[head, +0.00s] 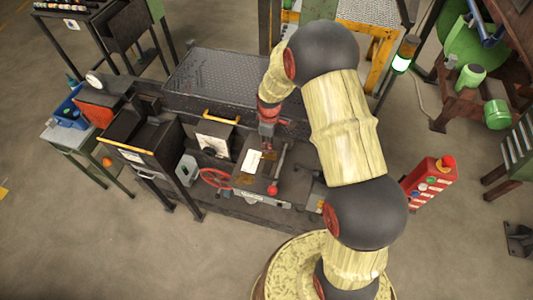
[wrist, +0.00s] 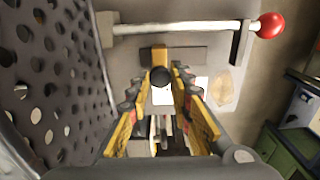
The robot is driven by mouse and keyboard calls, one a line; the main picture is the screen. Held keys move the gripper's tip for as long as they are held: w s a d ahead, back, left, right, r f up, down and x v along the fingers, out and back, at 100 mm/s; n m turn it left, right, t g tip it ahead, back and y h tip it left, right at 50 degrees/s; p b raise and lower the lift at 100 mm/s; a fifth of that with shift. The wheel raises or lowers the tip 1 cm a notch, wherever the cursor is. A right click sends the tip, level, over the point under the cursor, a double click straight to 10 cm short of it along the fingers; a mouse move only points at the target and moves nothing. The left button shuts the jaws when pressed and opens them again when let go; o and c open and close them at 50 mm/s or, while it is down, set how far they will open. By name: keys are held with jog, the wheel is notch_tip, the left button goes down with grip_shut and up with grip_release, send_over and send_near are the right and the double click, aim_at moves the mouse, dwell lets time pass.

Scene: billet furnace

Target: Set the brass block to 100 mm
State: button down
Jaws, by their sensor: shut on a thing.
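The brass block (wrist: 159,53) shows in the wrist view at the upper middle, with a dark round knob on its near side. My gripper (wrist: 159,80) has its two yellow-sided fingers on either side of the knob and is shut on it. In the head view my gripper (head: 268,137) reaches down to the grey bench, and it hides the block there. A scale or marking to read 100 mm from cannot be made out.
A pale lever rod with a red ball (wrist: 271,25) runs across just beyond the block; the ball shows in the head view (head: 272,190). A dark perforated plate (wrist: 55,75) is close on the left. A red handwheel (head: 215,178) sits left of the bench.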

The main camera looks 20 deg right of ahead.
jog(key=c, duration=1.6)
grip_release()
jog(key=shift+r, duration=0.1)
notch_tip(320, 180, up, 12)
jog(key=shift+f, duration=0.1)
